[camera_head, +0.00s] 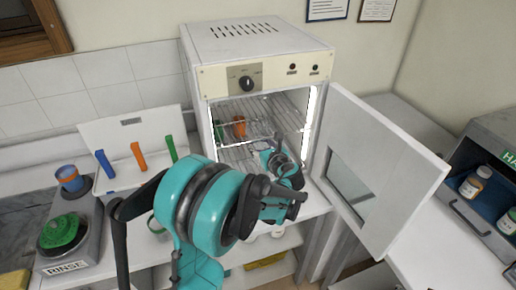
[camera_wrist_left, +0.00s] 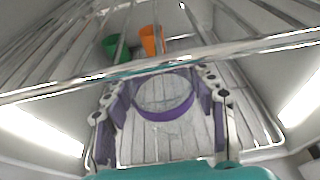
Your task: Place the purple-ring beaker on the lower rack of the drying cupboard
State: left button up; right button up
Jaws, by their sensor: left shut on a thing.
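The purple-ring beaker (camera_wrist_left: 166,108) is clear glass with a purple band. In the left wrist view it sits between the two fingers of my left gripper (camera_wrist_left: 163,100), which is shut on it. In the head view my left gripper (camera_head: 282,165) is at the open front of the drying cupboard (camera_head: 262,50); the beaker cannot be made out there. Wire racks (camera_head: 245,153) show inside the cupboard. In the wrist view a rack's front bar (camera_wrist_left: 200,56) crosses beyond the beaker. Whether the beaker touches a rack is unclear. My right gripper is out of view.
The cupboard door (camera_head: 375,150) stands open to the right. Orange (camera_head: 239,127) and green (camera_head: 219,132) beakers stand inside, toward the left. A rinse station (camera_head: 75,248), a blue-and-orange cup (camera_head: 70,178) and a white board (camera_head: 125,130) are on the left. Bottles (camera_head: 474,183) sit at the right.

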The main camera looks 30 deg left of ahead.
aim_at(258, 145)
pick_arm(q)
jog(key=shift+w+a, duration=0.8)
jog(key=shift+a, duration=0.15)
jog(key=f, duration=0.1)
jog(key=f+b, duration=0.2)
jog(key=shift+w+a+f, duration=0.1)
jog(key=shift+w+a, duration=0.2)
jog(key=shift+a, duration=0.05)
jog(key=shift+f, duration=0.25)
jog(key=shift+r, duration=0.15)
jog(key=shift+f, duration=0.25)
jog(key=o, duration=1.3)
jog(key=shift+r, duration=0.1)
